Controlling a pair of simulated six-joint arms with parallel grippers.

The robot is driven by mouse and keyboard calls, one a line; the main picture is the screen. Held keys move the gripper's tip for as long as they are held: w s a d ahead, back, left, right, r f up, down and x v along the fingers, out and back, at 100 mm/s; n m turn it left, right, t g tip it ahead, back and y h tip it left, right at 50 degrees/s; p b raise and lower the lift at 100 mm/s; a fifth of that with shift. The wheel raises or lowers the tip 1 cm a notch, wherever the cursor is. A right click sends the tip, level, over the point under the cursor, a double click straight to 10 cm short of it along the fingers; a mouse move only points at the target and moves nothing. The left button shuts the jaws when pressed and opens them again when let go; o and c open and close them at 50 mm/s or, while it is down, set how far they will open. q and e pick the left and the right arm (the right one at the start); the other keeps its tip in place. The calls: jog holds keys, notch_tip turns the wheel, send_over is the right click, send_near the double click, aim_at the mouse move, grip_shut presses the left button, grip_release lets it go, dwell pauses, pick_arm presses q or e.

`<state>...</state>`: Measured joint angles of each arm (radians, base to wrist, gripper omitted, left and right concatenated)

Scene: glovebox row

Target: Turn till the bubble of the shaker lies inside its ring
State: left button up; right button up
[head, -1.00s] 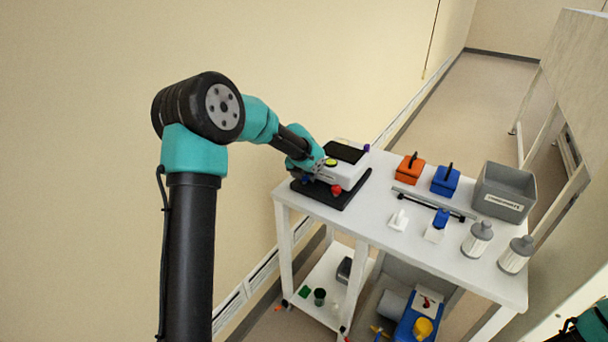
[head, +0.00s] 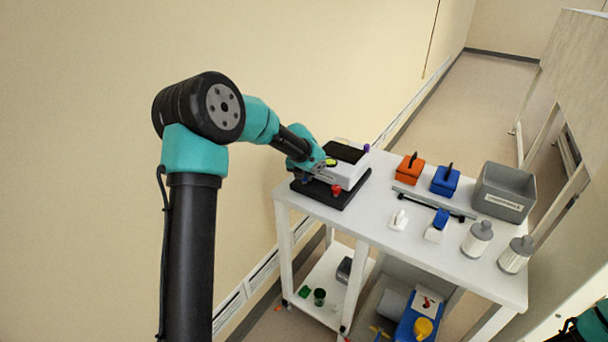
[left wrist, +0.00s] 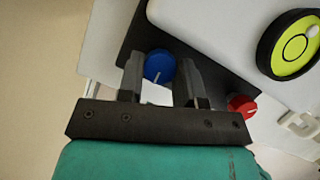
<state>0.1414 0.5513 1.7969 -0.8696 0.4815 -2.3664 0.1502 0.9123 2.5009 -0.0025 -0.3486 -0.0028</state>
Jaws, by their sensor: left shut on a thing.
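The white shaker (head: 350,176) with a black top stands on a black base (head: 325,197) at the table's left end. Its round yellow-green level (head: 331,162) also shows in the left wrist view (left wrist: 275,50). There the pale bubble (left wrist: 312,31) lies outside the small black ring, to its upper right. My left gripper (left wrist: 160,80) is shut on a blue knob (left wrist: 158,64) with a pale mark line. A red knob (left wrist: 241,105) sits to the right of the fingers and shows in the head view (head: 336,190). My right gripper is out of view.
A purple knob (head: 366,148) shows at the shaker's far corner. Orange (head: 410,168) and blue (head: 445,181) handled blocks, a grey bin (head: 504,191) and two grey-topped bottles (head: 478,239) stand to the right. A wall runs along the left.

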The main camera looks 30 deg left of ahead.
pick_arm(q)
jog(key=shift+d+n+y, duration=0.1)
jog(key=shift+n+y, duration=0.3)
jog(key=shift+n, duration=0.8)
jog(key=o, duration=0.9)
jog(key=shift+o, duration=0.2)
jog(key=shift+m, duration=0.3)
